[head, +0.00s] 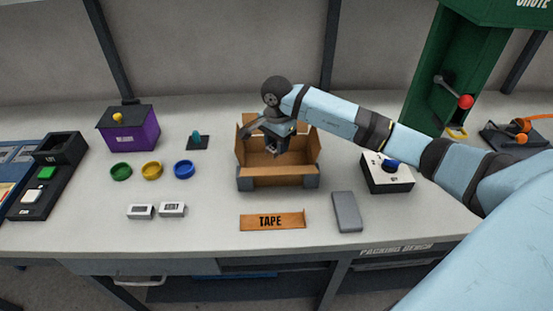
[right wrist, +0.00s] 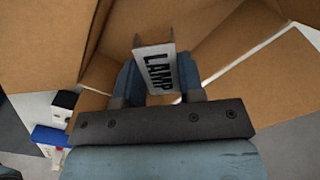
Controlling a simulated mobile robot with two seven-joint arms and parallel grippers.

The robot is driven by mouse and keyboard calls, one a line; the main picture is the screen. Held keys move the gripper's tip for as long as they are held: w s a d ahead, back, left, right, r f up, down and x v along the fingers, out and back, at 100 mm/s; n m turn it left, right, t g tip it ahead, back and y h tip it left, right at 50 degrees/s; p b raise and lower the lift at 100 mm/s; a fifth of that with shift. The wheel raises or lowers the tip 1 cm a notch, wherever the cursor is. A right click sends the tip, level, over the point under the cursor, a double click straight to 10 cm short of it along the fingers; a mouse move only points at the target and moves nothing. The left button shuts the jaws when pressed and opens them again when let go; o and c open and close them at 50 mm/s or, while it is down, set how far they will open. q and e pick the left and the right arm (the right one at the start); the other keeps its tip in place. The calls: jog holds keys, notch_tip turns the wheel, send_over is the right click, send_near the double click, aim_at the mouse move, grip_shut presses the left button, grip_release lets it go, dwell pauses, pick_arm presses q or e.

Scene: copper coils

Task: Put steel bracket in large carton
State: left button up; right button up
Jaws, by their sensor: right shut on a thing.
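The large carton (head: 278,181) stands open on the bench, with its flaps up. My right gripper (head: 277,151) reaches in from the right and is over the carton's opening. In the right wrist view my right gripper (right wrist: 158,82) is shut on the steel bracket (right wrist: 157,68), a grey channel-shaped piece with LAMP in black letters. Brown carton walls (right wrist: 230,50) surround the bracket there. I cannot tell whether the bracket touches the carton floor. In the head view the bracket is mostly hidden by the gripper. My left gripper is not in view.
A TAPE strip (head: 272,221) and a grey slab (head: 346,211) lie in front of the carton. A box with a blue button (head: 387,174) stands right, below my forearm. Green, yellow and blue rings (head: 184,170) and a purple box (head: 129,129) are left. A green chute (head: 440,80) stands back right.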

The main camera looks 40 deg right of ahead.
notch_tip(320, 180, down, 7)
jog(key=shift+r, duration=0.15)
dwell(0.4)
jog(key=o, duration=0.9)
